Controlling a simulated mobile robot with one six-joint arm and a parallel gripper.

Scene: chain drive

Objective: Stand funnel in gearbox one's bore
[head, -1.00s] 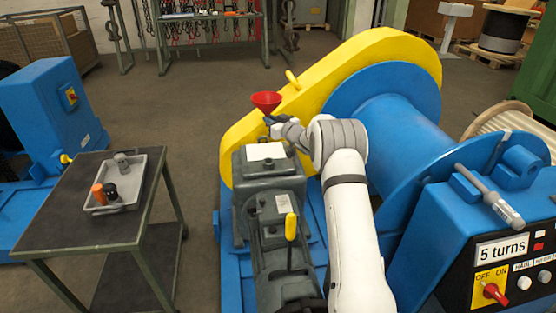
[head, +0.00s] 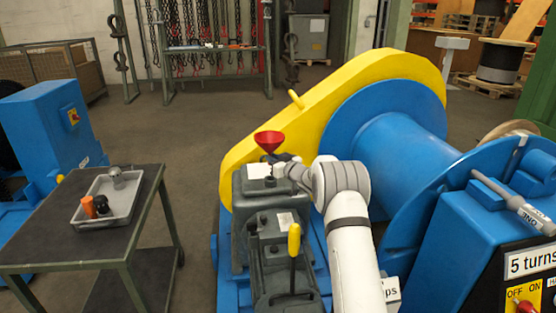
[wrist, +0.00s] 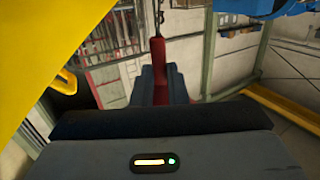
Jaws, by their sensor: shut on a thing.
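The red funnel (head: 269,139) is upright, with its wide mouth up, above the far end of the dark grey gearbox (head: 243,215). My gripper (head: 275,159) is shut on the funnel just below its cone. In the wrist view, the funnel's red stem (wrist: 157,50) runs between the two dark fingers of my gripper (wrist: 157,88). The lower end of the spout is hidden, and I cannot tell whether it touches the gearbox. The bore cannot be made out. A white sheet or label (head: 257,171) lies on the gearbox top.
The yellow chain guard (head: 330,95) rises close behind the funnel, with the blue drum (head: 395,135) to the right. A yellow-handled lever (head: 294,240) stands in front. A table at left bears a grey tray (head: 122,205) with small items.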

